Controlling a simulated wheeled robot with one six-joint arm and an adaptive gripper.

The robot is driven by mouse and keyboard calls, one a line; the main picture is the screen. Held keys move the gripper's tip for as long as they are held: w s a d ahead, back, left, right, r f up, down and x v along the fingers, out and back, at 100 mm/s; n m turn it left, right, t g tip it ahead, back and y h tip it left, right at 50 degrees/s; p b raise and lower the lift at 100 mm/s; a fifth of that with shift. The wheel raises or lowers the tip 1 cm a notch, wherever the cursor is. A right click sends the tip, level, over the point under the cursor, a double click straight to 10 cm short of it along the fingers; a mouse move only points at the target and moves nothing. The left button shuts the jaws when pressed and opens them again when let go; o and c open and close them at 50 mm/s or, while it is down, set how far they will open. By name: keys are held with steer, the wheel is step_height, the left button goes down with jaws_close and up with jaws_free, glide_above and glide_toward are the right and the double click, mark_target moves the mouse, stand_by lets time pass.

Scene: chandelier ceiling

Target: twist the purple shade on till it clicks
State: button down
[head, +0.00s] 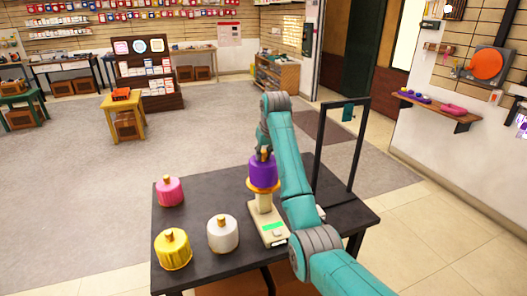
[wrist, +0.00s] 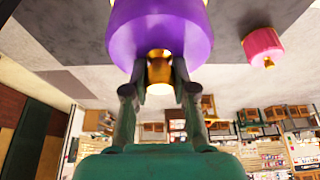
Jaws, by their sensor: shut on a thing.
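The purple shade (head: 263,172) stands upright above the gold ring (head: 263,186) of a cream stand (head: 267,218) on the dark table. It looks to be in contact with the ring; I cannot tell how firmly it is seated. A green panel (head: 273,229) shows on the stand's base. My gripper (head: 264,153) comes from above and is shut on the shade's gold knob. In the wrist view, my gripper's fingers (wrist: 159,90) stand either side of the gold knob (wrist: 160,70), with the purple shade (wrist: 160,28) beyond it. The stand is hidden there.
On the table (head: 196,269) stand a pink shade (head: 170,192), a yellow shade (head: 173,252) and a white shade (head: 222,237), left of the stand. A black upright frame (head: 358,150) rises at the table's right side. The floor left of the table is clear.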

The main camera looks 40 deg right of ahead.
steer(key=m+h, duration=0.1)
steer(key=m, duration=0.2)
steer(key=m+g+h, duration=0.1)
steer(key=m, duration=0.2)
steer(key=m+g, duration=0.1)
steer(key=m, duration=0.2)
steer(key=m+g+h, duration=0.1)
steer(key=m, duration=0.2)
steer(key=shift+c, duration=1.1)
jaws_free()
steer(key=shift+r, duration=3.75)
